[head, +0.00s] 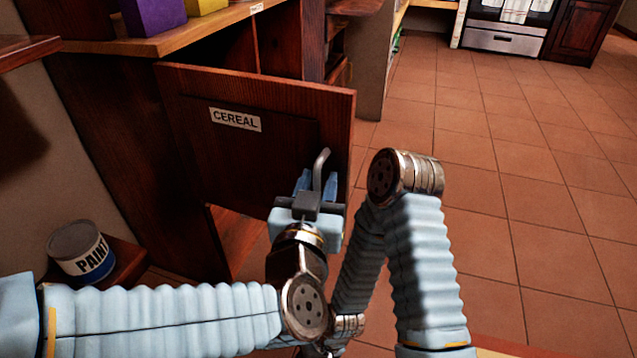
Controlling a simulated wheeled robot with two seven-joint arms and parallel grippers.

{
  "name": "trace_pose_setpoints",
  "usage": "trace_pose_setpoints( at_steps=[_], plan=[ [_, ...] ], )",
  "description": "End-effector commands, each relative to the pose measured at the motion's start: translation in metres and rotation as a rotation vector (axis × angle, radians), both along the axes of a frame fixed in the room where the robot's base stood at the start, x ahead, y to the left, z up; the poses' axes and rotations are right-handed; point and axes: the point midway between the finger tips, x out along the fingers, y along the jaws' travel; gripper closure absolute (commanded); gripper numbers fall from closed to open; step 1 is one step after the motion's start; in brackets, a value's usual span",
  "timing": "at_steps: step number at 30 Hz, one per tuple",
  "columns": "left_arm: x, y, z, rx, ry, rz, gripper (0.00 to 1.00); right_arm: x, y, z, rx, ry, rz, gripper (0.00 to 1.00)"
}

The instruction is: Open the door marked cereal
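The dark wood door marked CEREAL (250,160) stands swung out at an angle from the cabinet on the left of the head view. Its white label (236,120) is near the top. A curved grey metal handle (320,165) is near the door's right edge. My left gripper (317,185) is at this handle, with its blue fingers on either side and close against it. It looks shut on the handle, whose lower part is hidden by the gripper. My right arm shows at the centre right, but its gripper is not in view.
The cabinet's wood top (190,40) holds a purple box (152,14) and a yellow box (205,5). A paint can (82,252) stands on a small wooden surface at lower left. The tiled floor (530,200) to the right is clear; an oven (505,38) stands far back.

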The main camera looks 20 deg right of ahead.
Motion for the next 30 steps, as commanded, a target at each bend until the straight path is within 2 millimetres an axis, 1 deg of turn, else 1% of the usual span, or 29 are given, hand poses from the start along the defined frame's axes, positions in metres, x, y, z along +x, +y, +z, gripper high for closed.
trace_pose_setpoints(
  at_steps=[5, 12, 14, 15, 16, 19, 24, 30],
  plan=[
    [-0.024, 0.016, 0.002, 0.000, -0.001, -0.002, 0.68, 0.000, 0.000, 0.004, 0.000, 0.001, 0.000, 0.57],
    [-0.077, 0.049, 0.003, 0.000, -0.002, -0.004, 0.68, 0.000, 0.000, 0.012, 0.000, 0.002, 0.002, 0.57],
    [-0.089, 0.057, 0.002, 0.000, -0.002, -0.005, 0.68, -0.001, 0.000, 0.014, 0.000, 0.002, 0.002, 0.57],
    [-0.095, 0.061, -0.001, -0.003, -0.004, -0.003, 0.68, -0.001, 0.000, 0.009, 0.001, 0.002, 0.002, 0.57],
    [-0.097, 0.063, -0.006, -0.005, -0.004, -0.001, 0.68, 0.000, 0.000, -0.002, 0.000, 0.002, 0.002, 0.57],
    [-0.105, 0.069, -0.004, -0.004, -0.003, 0.001, 0.68, 0.000, 0.000, -0.011, 0.000, 0.000, 0.000, 0.57],
    [-0.113, 0.073, -0.001, -0.001, 0.000, -0.002, 0.68, 0.001, 0.000, -0.016, 0.000, -0.002, -0.002, 0.57],
    [-0.114, 0.073, 0.000, 0.000, 0.000, -0.002, 0.68, 0.001, 0.000, -0.015, -0.001, -0.003, -0.002, 0.57]
  ],
)
